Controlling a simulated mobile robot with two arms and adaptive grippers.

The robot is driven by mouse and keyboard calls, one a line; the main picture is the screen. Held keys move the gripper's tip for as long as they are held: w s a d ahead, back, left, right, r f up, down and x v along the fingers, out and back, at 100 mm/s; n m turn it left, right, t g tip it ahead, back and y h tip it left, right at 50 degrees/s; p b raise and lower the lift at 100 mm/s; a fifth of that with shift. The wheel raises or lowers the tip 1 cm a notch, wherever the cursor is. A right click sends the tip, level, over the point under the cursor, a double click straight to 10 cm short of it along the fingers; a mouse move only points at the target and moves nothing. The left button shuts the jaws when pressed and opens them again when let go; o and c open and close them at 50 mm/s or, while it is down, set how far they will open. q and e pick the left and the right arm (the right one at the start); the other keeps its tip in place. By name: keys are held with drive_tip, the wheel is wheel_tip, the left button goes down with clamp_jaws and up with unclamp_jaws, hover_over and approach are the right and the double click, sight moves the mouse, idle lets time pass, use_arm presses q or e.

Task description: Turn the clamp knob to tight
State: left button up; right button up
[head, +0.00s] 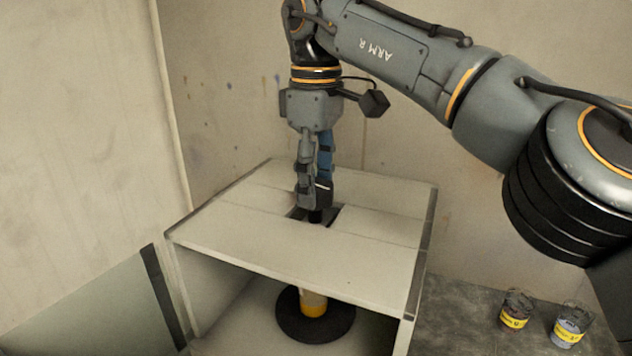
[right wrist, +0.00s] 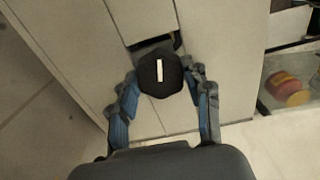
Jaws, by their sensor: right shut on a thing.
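The clamp knob (right wrist: 162,72) is a black, many-sided knob with a white line on its top. In the right wrist view the line stands nearly upright in the picture. My right gripper (head: 314,200) points straight down at the slot in the top of a pale cabinet. It is shut on the knob, with a blue-padded finger at each side in the right wrist view (right wrist: 164,92). In the head view the fingers hide most of the knob; a dark part shows below them. My left gripper is not in view.
The pale cabinet (head: 270,255) has an open front. A round black base with a yellow and white post (head: 314,303) stands inside it. Walls stand close behind and left.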

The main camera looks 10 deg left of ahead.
idle(0.3)
drive_tip(key=o, duration=1.2)
drive_tip(key=shift+c, duration=0.2)
